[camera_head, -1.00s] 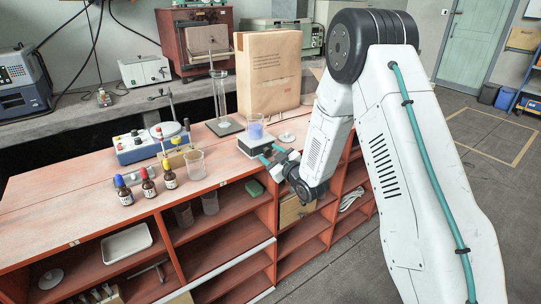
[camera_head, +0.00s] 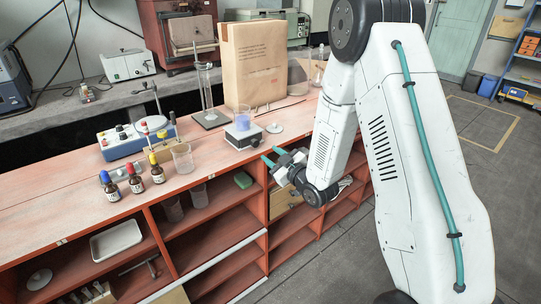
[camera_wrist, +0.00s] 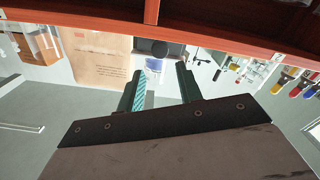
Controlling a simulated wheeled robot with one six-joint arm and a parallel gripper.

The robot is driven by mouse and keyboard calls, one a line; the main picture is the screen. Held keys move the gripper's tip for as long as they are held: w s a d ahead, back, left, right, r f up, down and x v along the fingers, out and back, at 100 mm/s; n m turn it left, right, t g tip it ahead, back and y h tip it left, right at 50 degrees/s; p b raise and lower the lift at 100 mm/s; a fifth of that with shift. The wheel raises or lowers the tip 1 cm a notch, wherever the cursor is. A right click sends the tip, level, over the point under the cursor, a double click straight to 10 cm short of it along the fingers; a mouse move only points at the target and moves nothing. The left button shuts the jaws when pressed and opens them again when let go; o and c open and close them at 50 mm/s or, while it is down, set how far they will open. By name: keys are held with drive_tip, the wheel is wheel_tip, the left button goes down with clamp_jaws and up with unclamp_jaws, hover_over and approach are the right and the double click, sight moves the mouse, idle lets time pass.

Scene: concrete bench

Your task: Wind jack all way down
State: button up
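The small lab jack (camera_head: 243,138) stands near the bench's front edge. It looks low, with a pale top plate and a dark front; the gap between its plates is too small to judge. A beaker of blue liquid (camera_head: 242,119) stands upright on it. My gripper (camera_head: 271,154) is in front and to the right of the jack, past the bench edge, with its teal fingers apart and nothing between them. In the wrist view the open fingers (camera_wrist: 160,85) point towards the beaker (camera_wrist: 155,67) and the dark jack (camera_wrist: 158,48), apart from both.
An empty glass beaker (camera_head: 183,158) and several dropper bottles (camera_head: 135,179) stand left of the jack. A large paper package (camera_head: 254,65) and a stand with a glass cylinder (camera_head: 208,95) are behind it. The bench (camera_head: 60,214) has open shelves below its front edge.

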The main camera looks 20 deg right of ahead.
sight(257, 144)
drive_tip(key=w+m, duration=0.2)
drive_tip(key=m, duration=0.1)
drive_tip(key=w+a+m, duration=0.1)
drive_tip(key=w+m, duration=0.2)
drive_tip(key=w+a+m, duration=0.1)
drive_tip(key=w+m, duration=0.1)
drive_tip(key=shift+w+a+m, duration=0.15)
drive_tip(key=shift+w+m, duration=0.1)
drive_tip(key=shift+m, duration=0.15)
drive_tip(key=c, duration=0.7)
